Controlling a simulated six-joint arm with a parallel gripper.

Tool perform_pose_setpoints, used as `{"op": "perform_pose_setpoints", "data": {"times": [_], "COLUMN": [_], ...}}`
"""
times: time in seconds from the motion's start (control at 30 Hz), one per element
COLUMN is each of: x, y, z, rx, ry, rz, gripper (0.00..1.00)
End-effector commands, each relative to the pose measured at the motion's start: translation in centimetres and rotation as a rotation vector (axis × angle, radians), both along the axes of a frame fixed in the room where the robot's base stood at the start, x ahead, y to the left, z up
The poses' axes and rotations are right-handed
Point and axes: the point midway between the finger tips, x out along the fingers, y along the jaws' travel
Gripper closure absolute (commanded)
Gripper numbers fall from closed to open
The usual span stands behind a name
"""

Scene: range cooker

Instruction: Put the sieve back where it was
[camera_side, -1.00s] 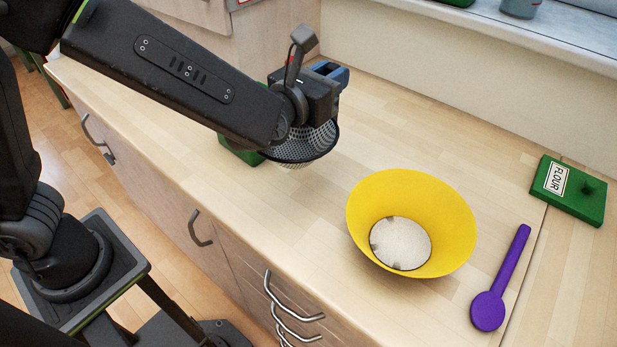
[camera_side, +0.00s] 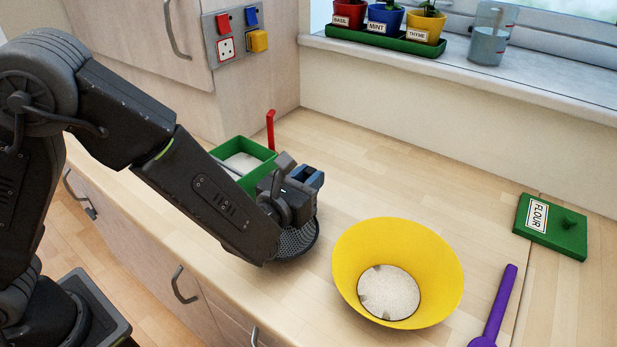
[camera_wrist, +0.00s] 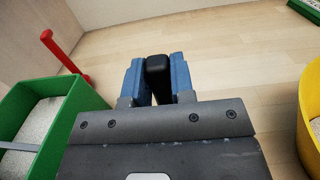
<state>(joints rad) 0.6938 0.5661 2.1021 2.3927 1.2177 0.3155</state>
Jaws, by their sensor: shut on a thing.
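The sieve (camera_side: 297,243) is a dark mesh bowl, partly hidden behind my arm in the side view. It hangs at or just above the wooden worktop, left of the yellow bowl; I cannot tell whether it touches the wood. My gripper (camera_side: 305,178) is shut on the sieve's black handle. In the wrist view the handle end (camera_wrist: 158,76) shows between the blue fingers, and the mesh is hidden there.
The yellow bowl (camera_side: 440,250) holds white powder. A green box (camera_side: 262,152) of white powder stands behind my gripper, with an upright red handle (camera_side: 270,130) beside it. A green FLOUR lid (camera_side: 560,225) and purple spoon (camera_side: 500,300) lie right. Bare worktop lies behind the bowl.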

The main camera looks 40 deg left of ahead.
Motion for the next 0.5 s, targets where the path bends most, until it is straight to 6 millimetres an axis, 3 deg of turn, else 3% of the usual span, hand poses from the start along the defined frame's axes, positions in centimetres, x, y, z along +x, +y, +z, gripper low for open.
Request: {"op": "perform_pose_setpoints", "data": {"times": [0.17,0.2,0.43,0.5], "x": [0.01,0.01,0.01,0.01], "y": [-0.01,0.00,0.00,0.00], "z": [-0.29,-0.26,-0.25,-0.24], "rx": [0.000,-0.001,0.000,0.000], "ry": [0.000,0.000,0.000,0.000], "rz": [0.000,0.000,0.000,0.000], "gripper": [1.00,0.74,0.52,0.52]}}
